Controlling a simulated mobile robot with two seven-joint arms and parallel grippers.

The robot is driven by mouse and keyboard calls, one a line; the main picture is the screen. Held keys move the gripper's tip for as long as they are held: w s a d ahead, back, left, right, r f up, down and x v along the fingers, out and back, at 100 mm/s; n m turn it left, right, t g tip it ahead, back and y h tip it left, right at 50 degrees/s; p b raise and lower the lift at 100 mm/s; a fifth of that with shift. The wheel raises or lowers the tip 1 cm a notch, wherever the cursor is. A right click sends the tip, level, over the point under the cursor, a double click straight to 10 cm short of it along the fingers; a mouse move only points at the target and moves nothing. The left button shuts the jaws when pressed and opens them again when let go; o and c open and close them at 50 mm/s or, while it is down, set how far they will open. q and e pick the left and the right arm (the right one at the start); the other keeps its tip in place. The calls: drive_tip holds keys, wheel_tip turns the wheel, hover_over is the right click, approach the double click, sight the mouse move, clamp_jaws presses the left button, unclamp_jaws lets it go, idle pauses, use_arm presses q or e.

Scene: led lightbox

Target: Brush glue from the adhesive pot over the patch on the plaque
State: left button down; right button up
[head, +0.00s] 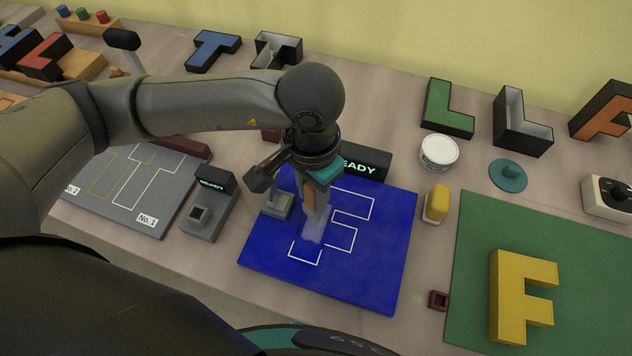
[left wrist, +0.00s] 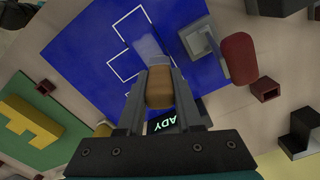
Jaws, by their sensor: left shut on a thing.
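The blue plaque (head: 372,275) lies flat on the table with a white letter outline, the patch (head: 345,222), on it. My left gripper (head: 316,190) is above the plaque, shut on a brush with a tan handle (left wrist: 158,90). The brush's pale end (head: 313,226) is over the left part of the outline and also shows in the left wrist view (left wrist: 148,48). Whether it touches the surface I cannot tell. The white adhesive pot (head: 438,153) stands right of the plaque, its top showing white. A teal lid with a knob (head: 508,175) lies beside it. My right gripper is not in view.
A black READY sign (head: 365,163) stands behind the plaque. A green mat (head: 590,270) with a yellow F (head: 520,292) lies further right. Several letters line the back.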

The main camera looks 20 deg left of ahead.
use_arm(q)
drive_tip(key=shift+s+b, duration=0.4)
drive_tip(key=shift+s, duration=1.5)
drive_tip(key=shift+w+b, duration=2.1)
drive_tip(key=shift+w, duration=1.1)
drive_tip(key=shift+w+d, duration=0.1)
drive_tip(key=shift+w, duration=0.15)
drive_tip(key=shift+s, duration=0.15)
